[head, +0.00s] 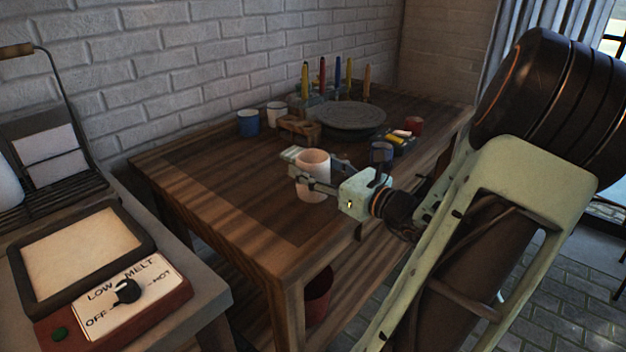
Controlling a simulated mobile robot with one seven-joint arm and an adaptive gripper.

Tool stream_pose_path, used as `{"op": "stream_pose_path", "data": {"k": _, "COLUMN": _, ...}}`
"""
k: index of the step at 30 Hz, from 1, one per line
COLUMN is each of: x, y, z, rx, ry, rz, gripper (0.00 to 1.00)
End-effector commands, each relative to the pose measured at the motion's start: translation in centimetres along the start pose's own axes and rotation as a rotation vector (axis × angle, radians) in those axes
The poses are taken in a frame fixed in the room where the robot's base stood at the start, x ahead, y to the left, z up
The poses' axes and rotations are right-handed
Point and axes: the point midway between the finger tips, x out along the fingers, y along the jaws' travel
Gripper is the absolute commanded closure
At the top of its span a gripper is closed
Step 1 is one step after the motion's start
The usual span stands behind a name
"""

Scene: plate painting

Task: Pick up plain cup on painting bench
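A plain pale cup (314,162) stands upright near the front of the wooden painting bench (215,185). My gripper (312,175) reaches in from the right, with its fingers around the cup. One finger crosses in front of the cup's side and the other lies behind it. The fingers hide part of the cup's middle. I cannot tell whether they press on the cup or only stand beside it, nor whether its base touches the bench.
Behind stand a blue cup (248,123), a whitish cup (276,114), a round grey turntable (350,117) and a holder with several coloured tools (337,75). A small red pot (414,125) is at right. A hot plate with a dial (85,250) is at left. The bench's left part is clear.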

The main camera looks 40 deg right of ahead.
Motion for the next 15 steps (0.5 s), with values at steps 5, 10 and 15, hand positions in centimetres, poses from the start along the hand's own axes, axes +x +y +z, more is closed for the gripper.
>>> {"op": "stream_pose_path", "data": {"k": 5, "x": -0.02, "y": 0.00, "z": -0.01, "rx": 0.000, "ry": 0.000, "rz": 0.000, "gripper": 0.67}}
{"op": "stream_pose_path", "data": {"k": 10, "x": -0.01, "y": -0.01, "z": 0.05, "rx": 0.000, "ry": -0.001, "rz": 0.000, "gripper": 0.80}}
{"op": "stream_pose_path", "data": {"k": 15, "x": -0.01, "y": -0.01, "z": 0.09, "rx": 0.000, "ry": -0.001, "rz": 0.000, "gripper": 0.80}}
